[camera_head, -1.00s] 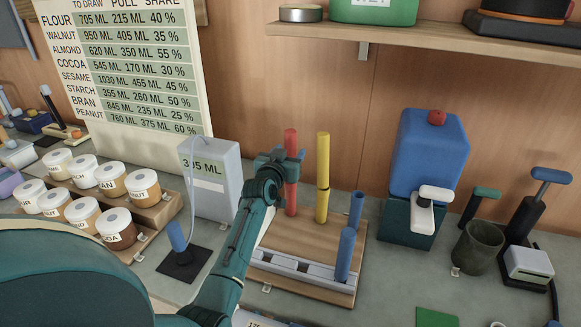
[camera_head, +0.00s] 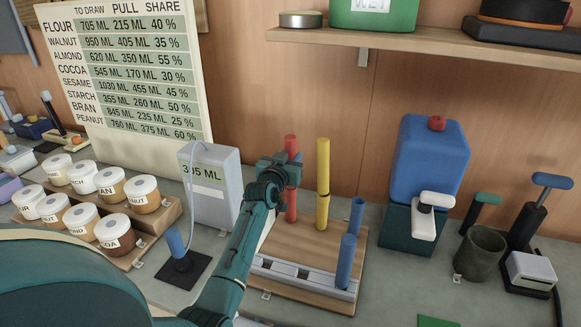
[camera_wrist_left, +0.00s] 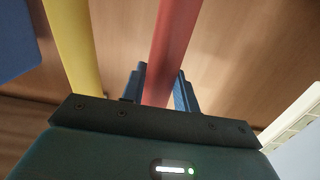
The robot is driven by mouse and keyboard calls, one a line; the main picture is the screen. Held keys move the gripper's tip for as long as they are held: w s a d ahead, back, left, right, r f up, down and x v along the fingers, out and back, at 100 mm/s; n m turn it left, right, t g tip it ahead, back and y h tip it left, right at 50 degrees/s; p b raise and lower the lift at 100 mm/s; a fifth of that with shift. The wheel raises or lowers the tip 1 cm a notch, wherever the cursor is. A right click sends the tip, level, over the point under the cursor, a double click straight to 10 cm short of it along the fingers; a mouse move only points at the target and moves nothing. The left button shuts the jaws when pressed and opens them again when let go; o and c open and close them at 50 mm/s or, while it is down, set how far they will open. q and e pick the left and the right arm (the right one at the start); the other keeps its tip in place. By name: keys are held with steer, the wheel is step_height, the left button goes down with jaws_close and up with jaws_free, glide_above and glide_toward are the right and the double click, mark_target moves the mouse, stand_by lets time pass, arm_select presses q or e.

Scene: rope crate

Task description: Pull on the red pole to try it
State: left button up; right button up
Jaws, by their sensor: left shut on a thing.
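The red pole (camera_head: 291,205) stands upright at the back left of a wooden board (camera_head: 302,245). My left gripper (camera_head: 290,165) is shut on it near its upper part. In the left wrist view the red pole (camera_wrist_left: 171,50) passes between the two blue fingers (camera_wrist_left: 158,90). A yellow pole (camera_head: 322,180) stands upright just right of the red one and also shows in the left wrist view (camera_wrist_left: 75,45). My right gripper is out of view.
Blue poles (camera_head: 345,262) stand at the board's right side, by a grey slotted rail (camera_head: 300,277). A grey meter box (camera_head: 209,190) reading 305 ML stands left of the arm. A blue and green dispenser (camera_head: 428,160) stands to the right. A shelf (camera_head: 430,42) overhangs the back.

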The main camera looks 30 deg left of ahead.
arm_select(q)
jaws_close()
steer(key=shift+r, duration=0.4)
stand_by(0.9)
steer(key=shift+f+p, duration=0.1)
steer(key=shift+p, duration=0.25)
steer(key=o, duration=1)
jaws_free()
steer(key=shift+f, duration=0.15)
steer(key=v, duration=1.3)
steer(key=shift+s, duration=0.1)
steer(key=s+d+f+m+g+h, duration=0.2)
steer(key=s+d+f, duration=0.4)
steer(key=s+d, duration=0.1)
steer(key=s+d+f+m+g+h+p, duration=0.1)
steer(key=s+d+f+m+g+h, duration=0.1)
steer(key=s+d+f, duration=0.4)
steer(key=s+d+f+m+g+h, duration=0.1)
steer(key=s+d+f+g+h, duration=0.1)
steer(key=s+d+f, duration=0.5)
steer(key=shift+s+d+f+m+h+p, duration=0.15)
steer(key=shift+s+d+h, duration=0.25)
steer(key=shift+s+d, duration=0.45)
steer(key=shift+s+d+r+m+h+p, duration=0.1)
steer(key=shift+s+d+m+h+p, duration=0.25)
steer(key=shift+s+d, duration=0.45)
